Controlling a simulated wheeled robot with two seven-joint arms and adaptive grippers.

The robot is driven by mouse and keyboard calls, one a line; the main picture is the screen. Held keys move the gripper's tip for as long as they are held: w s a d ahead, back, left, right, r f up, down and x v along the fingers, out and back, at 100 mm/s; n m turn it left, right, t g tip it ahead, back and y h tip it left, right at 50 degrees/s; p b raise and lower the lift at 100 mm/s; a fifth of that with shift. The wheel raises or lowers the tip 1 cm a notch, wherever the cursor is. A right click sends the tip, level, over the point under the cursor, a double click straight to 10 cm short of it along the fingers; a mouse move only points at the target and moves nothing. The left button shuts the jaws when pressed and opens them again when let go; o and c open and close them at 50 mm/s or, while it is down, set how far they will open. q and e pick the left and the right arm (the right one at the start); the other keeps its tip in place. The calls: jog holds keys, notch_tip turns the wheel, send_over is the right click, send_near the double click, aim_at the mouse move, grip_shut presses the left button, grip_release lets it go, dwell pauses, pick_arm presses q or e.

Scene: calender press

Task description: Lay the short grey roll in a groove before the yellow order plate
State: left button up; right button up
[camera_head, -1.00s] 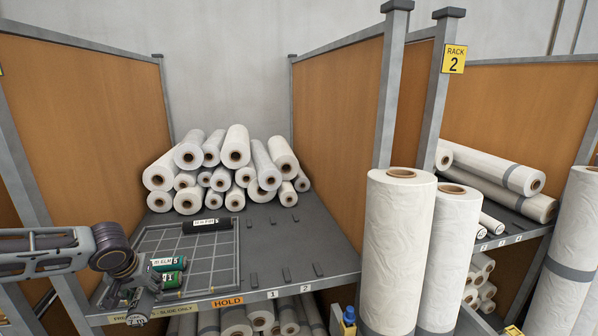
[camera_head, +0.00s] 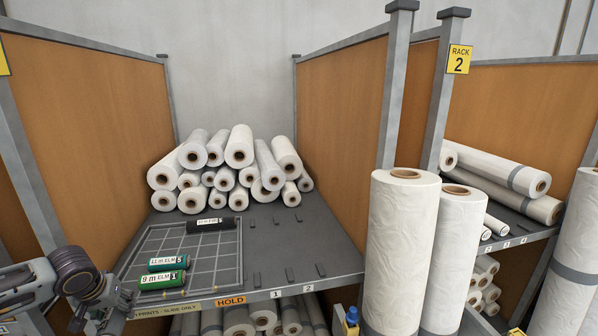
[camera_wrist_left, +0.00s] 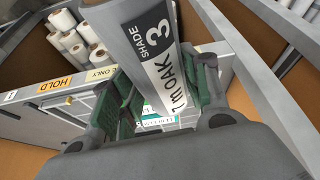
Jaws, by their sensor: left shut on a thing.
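In the left wrist view my left gripper (camera_wrist_left: 165,98) is shut on a short grey roll (camera_wrist_left: 135,22) with a white label reading OAK, SHADE 3. In the head view the left gripper (camera_head: 104,316) is at the lower left, before the shelf's front edge; the roll is not clearly visible there. The shelf (camera_head: 300,245) has short dark stops forming grooves, with white plates 1 (camera_head: 276,294) and 2 (camera_head: 308,289) on its front edge. An orange HOLD plate (camera_head: 230,301) is left of them. I cannot tell which plate is the yellow order plate. My right gripper is not in view.
A gridded tray (camera_head: 215,262) holds two green rolls and a black roll (camera_head: 210,224). White rolls (camera_head: 235,160) are stacked behind. Tall white rolls (camera_head: 400,250) stand at right, before a rack with a yellow RACK 2 sign (camera_head: 458,60). The grooves behind plates 1 and 2 are bare.

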pick_arm(q)
jog(key=shift+s+a+f, duration=0.25)
jog(key=shift+s+f, duration=0.05)
jog(key=shift+f, duration=0.15)
jog(key=shift+s+a+f, duration=0.25)
jog(key=shift+s+f, duration=0.05)
jog(key=shift+f, duration=0.15)
jog(key=shift+s+a+f, duration=0.15)
jog(key=shift+s+f, duration=0.45)
jog(key=shift+f, duration=0.35)
jog(key=shift+s+f, duration=0.15)
jog(key=shift+f, duration=0.2)
jog(key=shift+s+d+f+m, duration=0.6)
jog(key=shift+s+d+f, duration=0.15)
jog(key=shift+d+f, duration=3.1)
jog(key=w+d+m, duration=0.1)
jog(key=d, duration=0.9)
jog(key=w+d+r+m+h, duration=0.1)
jog(key=d, duration=0.9)
jog(key=shift+w+r+m, duration=0.25)
jog(key=shift+w+m, duration=0.05)
jog(key=shift+w, duration=0.1)
jog(key=shift+a, duration=0.1)
